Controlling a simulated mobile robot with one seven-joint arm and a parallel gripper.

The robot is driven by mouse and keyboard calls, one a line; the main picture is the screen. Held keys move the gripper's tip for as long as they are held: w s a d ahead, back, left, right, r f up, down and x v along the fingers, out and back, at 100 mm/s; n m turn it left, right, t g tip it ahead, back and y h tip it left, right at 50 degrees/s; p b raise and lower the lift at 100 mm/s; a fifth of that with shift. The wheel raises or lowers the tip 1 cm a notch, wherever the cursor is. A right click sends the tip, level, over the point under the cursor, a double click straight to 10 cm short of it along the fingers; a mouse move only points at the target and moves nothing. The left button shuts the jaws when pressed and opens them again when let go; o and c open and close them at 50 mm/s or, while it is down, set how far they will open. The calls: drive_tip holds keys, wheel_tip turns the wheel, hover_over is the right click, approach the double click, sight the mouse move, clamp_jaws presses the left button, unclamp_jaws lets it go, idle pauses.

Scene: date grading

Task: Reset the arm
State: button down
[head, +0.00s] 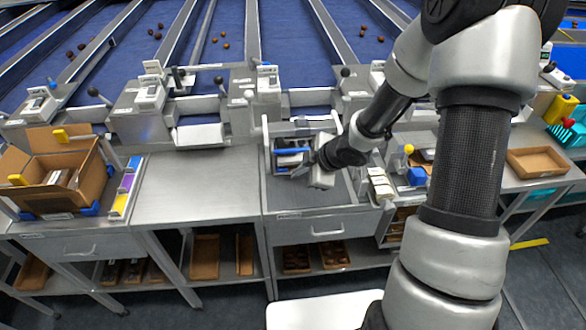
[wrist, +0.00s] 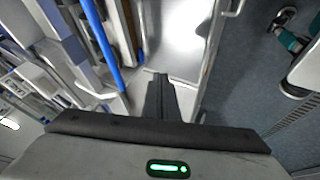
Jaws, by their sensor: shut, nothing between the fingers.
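My arm reaches in from the right of the head view and bends down to the left over the steel workbench (head: 195,190). My gripper (head: 303,163) is above the middle bench section, in front of a small metal frame with blue parts (head: 290,152). In the wrist view my gripper (wrist: 159,80) shows its two dark fingers together, with nothing between them. Whether the fingertips touch anything below cannot be told.
An open cardboard box (head: 60,170) stands at the left, a shallow brown tray (head: 537,162) at the right. Blue sorting lanes (head: 290,50) with a few dates run behind. The bench left of my gripper is clear. In the wrist view a blue strip (wrist: 102,45) passes left of the fingers.

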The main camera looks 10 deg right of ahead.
drive_tip(key=shift+s+d+r, duration=0.1)
drive_tip(key=shift+r, duration=0.05)
drive_tip(key=s+d+r+m+h, duration=0.2)
drive_tip(key=d+r+m, duration=0.15)
drive_tip(key=r, duration=0.35)
drive_tip(key=s+d+r+m+t+h, duration=0.1)
drive_tip(key=s+d+r+m+h, duration=0.1)
drive_tip(key=d+r+m+h, duration=0.3)
drive_tip(key=s+d+r+m, duration=0.1)
drive_tip(key=s+d+r, duration=0.1)
drive_tip(key=r, duration=0.6)
drive_tip(key=s+a+r+m+y, duration=0.1)
drive_tip(key=s+a+r+m, duration=0.1)
drive_tip(key=s, duration=0.7)
drive_tip(key=s+a+r+m+g+y, duration=0.1)
drive_tip(key=s+a+r+m, duration=0.2)
drive_tip(key=s, duration=0.6)
wheel_tip(320, 180, up, 3)
drive_tip(key=shift+s+a+f+m, duration=0.15)
drive_tip(key=shift+s+a+m, duration=0.2)
drive_tip(key=shift+m, duration=0.8)
